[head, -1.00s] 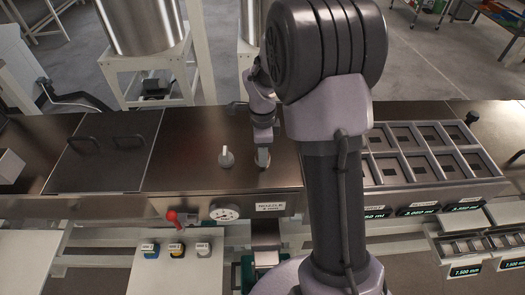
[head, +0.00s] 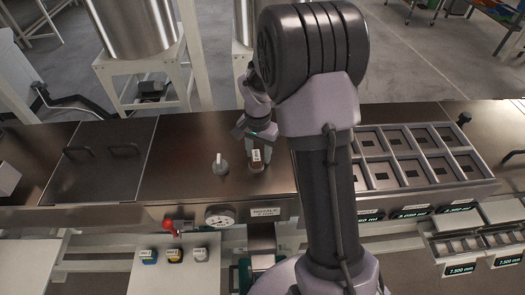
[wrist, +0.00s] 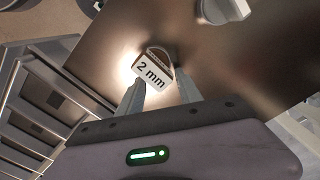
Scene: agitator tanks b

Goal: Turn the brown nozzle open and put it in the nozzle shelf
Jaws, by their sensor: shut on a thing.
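The brown nozzle (head: 256,165) with a white label stands at the steel counter, right of a pale knob. In the wrist view the nozzle (wrist: 152,58) has a brown top and its label reads "2 mm". My gripper (head: 256,146) is above it, with its fingers (wrist: 160,92) closed on either side of the nozzle. The nozzle's base is hard to see, so I cannot tell whether it is seated or slightly raised. The nozzle shelf (head: 431,195), a grid of square compartments, is at the right; its left part is hidden behind my arm.
The pale knob (head: 220,164) is close left of the nozzle. A gauge (head: 219,215), a red-handled valve (head: 169,225) and several coloured buttons are at the front. A lower rack (head: 480,246) is front right. A handled lid (head: 100,160) is at left.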

